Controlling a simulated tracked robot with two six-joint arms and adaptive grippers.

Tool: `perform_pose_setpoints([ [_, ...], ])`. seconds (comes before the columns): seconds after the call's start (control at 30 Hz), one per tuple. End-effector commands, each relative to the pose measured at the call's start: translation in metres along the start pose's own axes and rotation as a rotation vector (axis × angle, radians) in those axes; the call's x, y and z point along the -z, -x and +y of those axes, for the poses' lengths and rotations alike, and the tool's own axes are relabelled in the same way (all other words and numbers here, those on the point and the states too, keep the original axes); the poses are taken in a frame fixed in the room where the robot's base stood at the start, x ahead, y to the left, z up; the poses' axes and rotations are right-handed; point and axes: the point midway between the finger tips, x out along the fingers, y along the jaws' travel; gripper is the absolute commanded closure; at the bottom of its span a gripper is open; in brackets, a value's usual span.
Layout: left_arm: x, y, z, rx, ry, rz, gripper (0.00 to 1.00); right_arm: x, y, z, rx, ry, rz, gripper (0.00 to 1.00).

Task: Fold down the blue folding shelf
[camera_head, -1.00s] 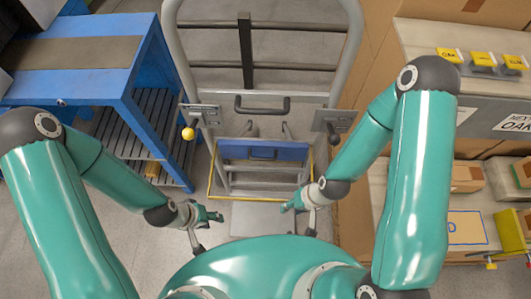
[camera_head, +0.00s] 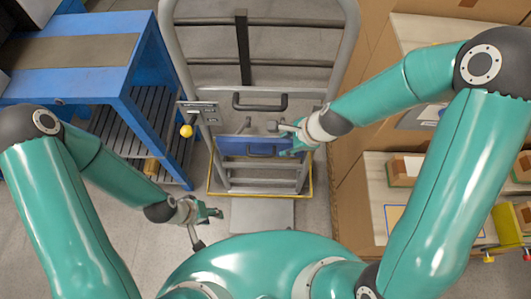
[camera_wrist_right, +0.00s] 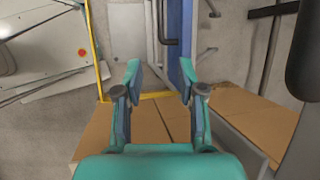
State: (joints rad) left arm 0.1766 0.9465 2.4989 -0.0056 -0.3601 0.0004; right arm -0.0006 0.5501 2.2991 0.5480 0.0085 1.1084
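The blue folding shelf (camera_head: 236,146) is a blue panel with a dark handle, low in the grey metal frame in the middle of the head view. Its right end is partly hidden by my right gripper (camera_head: 292,139). In the right wrist view the shelf (camera_wrist_right: 188,22) shows as a narrow blue strip. There my right gripper (camera_wrist_right: 161,80) is open and empty, with its right finger close to or overlapping the strip; I cannot tell whether they touch. My left gripper (camera_head: 211,214) is low and left of the frame, apart from the shelf; its finger opening is unclear.
A second dark handle (camera_head: 260,103) sits above the shelf. A yellow ball-ended knob (camera_head: 186,131) is at the frame's left. A blue table (camera_head: 125,50) stands at the left, and cardboard boxes (camera_head: 345,190) at the right.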

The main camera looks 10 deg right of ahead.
Motion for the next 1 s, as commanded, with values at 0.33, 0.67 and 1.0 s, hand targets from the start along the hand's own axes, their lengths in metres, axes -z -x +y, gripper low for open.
perform_pose_setpoints([
  [0.33,0.000,-0.037,-0.013,0.000,0.000,0.000,0.60,0.001,-0.055,0.001,-0.001,-0.012,-0.002,0.61],
  [0.67,0.000,-0.075,-0.027,0.000,0.000,0.000,0.60,0.001,-0.125,0.001,-0.001,-0.011,-0.002,0.61],
  [1.0,0.001,-0.090,-0.033,0.000,0.000,0.000,0.60,-0.001,-0.163,0.000,0.000,-0.013,-0.002,0.61],
])
